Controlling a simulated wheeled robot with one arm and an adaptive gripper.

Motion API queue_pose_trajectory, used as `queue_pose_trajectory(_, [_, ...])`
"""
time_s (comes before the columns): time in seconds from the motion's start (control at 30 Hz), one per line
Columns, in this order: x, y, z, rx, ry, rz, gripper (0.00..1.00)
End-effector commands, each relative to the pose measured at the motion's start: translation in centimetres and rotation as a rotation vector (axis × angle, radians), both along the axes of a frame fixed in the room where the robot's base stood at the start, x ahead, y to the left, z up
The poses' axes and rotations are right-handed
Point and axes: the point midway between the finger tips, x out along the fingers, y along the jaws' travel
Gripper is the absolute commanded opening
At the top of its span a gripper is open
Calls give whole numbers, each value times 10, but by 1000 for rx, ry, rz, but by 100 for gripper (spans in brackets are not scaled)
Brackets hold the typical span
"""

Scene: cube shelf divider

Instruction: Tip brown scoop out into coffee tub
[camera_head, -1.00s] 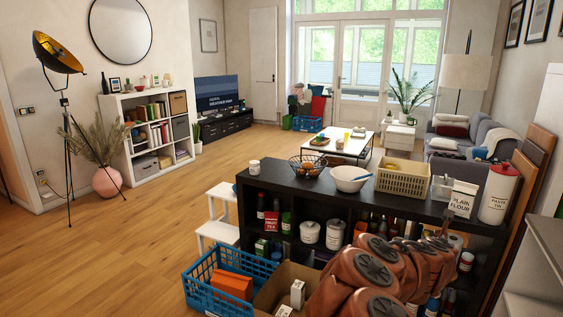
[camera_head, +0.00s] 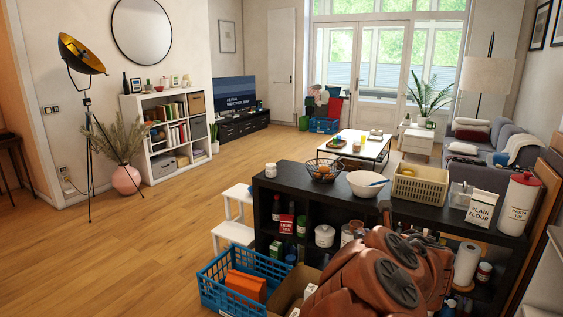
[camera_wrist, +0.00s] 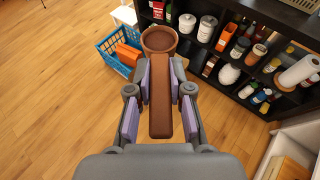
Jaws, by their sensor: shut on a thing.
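The brown scoop (camera_wrist: 159,41) shows in the wrist view, its round bowl at the far end and its long handle running back toward the camera. My gripper (camera_wrist: 160,78) is shut on the handle, with one finger pad on each side. The bowl looks upright; its contents cannot be told apart from its brown inside. No tub can be read as coffee. White lidded tubs stand in the black shelf, one of them in the head view (camera_head: 324,236) and others in the wrist view (camera_wrist: 187,22). In the head view my arm hides the gripper.
The black shelf (camera_head: 338,191) holds bottles and jars. On top are a wire basket (camera_head: 324,171), white bowl (camera_head: 362,186), beige basket (camera_head: 420,187), flour bag (camera_head: 482,209) and pasta tin (camera_head: 518,205). A blue crate (camera_head: 225,290) and white step stool (camera_head: 232,232) stand left. Open floor lies further left.

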Motion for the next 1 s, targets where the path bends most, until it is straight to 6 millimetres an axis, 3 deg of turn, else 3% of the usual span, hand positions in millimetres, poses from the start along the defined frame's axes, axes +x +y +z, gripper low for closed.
queue_pose_trajectory(0.1, [-5,25,9,0,-1,81,0])
queue_pose_trajectory(0.23, [-8,38,12,0,-1,121,0])
queue_pose_trajectory(0.67, [-9,40,15,0,0,128,0])
queue_pose_trajectory(0.87, [-9,40,37,0,0,127,0])
queue_pose_trajectory(1.0, [-9,39,64,-1,0,127,0])
